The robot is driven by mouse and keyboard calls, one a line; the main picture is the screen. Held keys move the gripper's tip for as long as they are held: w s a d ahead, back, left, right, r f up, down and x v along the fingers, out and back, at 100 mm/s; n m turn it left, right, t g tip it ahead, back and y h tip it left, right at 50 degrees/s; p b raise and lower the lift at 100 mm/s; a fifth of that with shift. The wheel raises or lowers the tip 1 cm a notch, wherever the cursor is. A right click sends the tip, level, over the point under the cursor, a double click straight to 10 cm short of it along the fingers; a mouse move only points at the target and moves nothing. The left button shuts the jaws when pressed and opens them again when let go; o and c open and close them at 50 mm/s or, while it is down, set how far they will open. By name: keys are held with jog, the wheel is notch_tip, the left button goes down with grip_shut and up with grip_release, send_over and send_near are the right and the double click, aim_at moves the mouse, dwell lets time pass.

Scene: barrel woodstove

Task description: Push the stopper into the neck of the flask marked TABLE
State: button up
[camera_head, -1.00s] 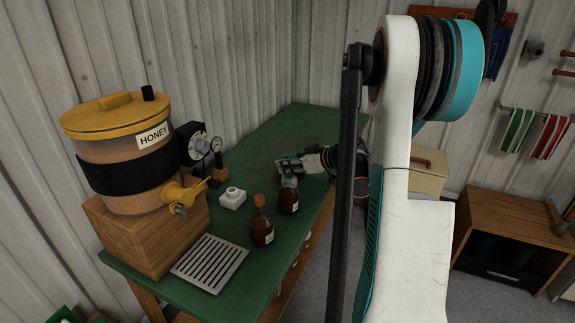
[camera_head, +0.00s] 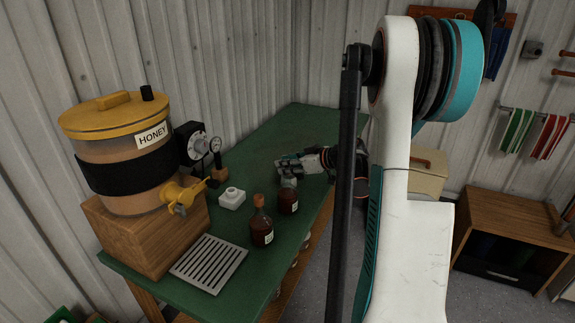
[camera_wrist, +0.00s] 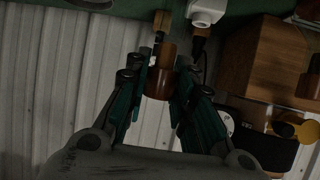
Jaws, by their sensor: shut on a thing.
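My gripper (camera_wrist: 160,85) is shut on a brown stopper (camera_wrist: 159,83), seen between the fingertips in the wrist view. In the head view my gripper (camera_head: 286,167) is over the far end of the bench's flasks, just above a dark red-brown flask (camera_head: 288,203). That flask's neck is close under the fingers, and the stopper is hidden there, so I cannot tell whether they touch. A second dark flask (camera_head: 262,234) with a brown stopper in its neck stands nearer, to the left. Both have pale labels too small to read.
A honey tank (camera_head: 125,170) with a yellow tap stands on a wooden box (camera_head: 150,240) at the left. The green bench (camera_head: 255,150) is clear behind the gripper.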

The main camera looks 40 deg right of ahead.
jog(key=shift+f+b, duration=0.65)
jog(key=shift+f, duration=0.2)
jog(key=shift+r, duration=0.1)
jog(key=shift+r+p, duration=0.6)
jog(key=shift+r, duration=0.25)
jog(key=shift+w, duration=0.1)
dwell(0.5)
jog(key=shift+f+b, duration=0.95)
jog(key=shift+f, duration=0.15)
dwell(0.8)
jog(key=shift+r, duration=0.2)
jog(key=shift+r+p, duration=0.75)
jog(key=shift+r, duration=0.15)
dwell(0.3)
